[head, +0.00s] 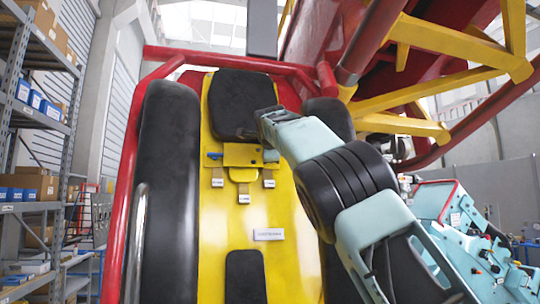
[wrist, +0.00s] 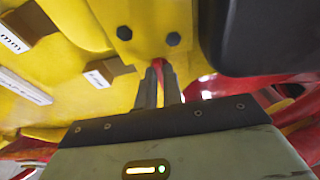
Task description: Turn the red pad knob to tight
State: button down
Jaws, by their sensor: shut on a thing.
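The red pad knob (wrist: 158,66) shows in the wrist view as a small red piece between my fingertips, just below a yellow plate with two dark bolts. My gripper (wrist: 159,86) is shut on it, with a grey finger on either side. The fingers hide most of the knob, and its turn position cannot be read. In the head view my arm reaches in from the lower right to the right side of the yellow plate (head: 242,156). The knob cannot be made out there.
A blue knob (head: 214,155) sits at the plate's left side. Small tan blocks with white labels (head: 244,198) hang below the plate. A black pad (head: 235,102) is above. Black side bolsters (head: 170,190) and a red frame (head: 122,190) flank the yellow seat back.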

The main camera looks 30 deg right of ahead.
jog(key=c, duration=1.5)
grip_release()
jog(key=shift+c, duration=0.2)
jog(key=shift+s, duration=0.1)
jog(key=b+v, duration=0.8)
jog(key=v, duration=0.9)
jog(key=shift+b, duration=0.4)
jog(key=shift+a, duration=0.1)
jog(key=shift+s, duration=0.15)
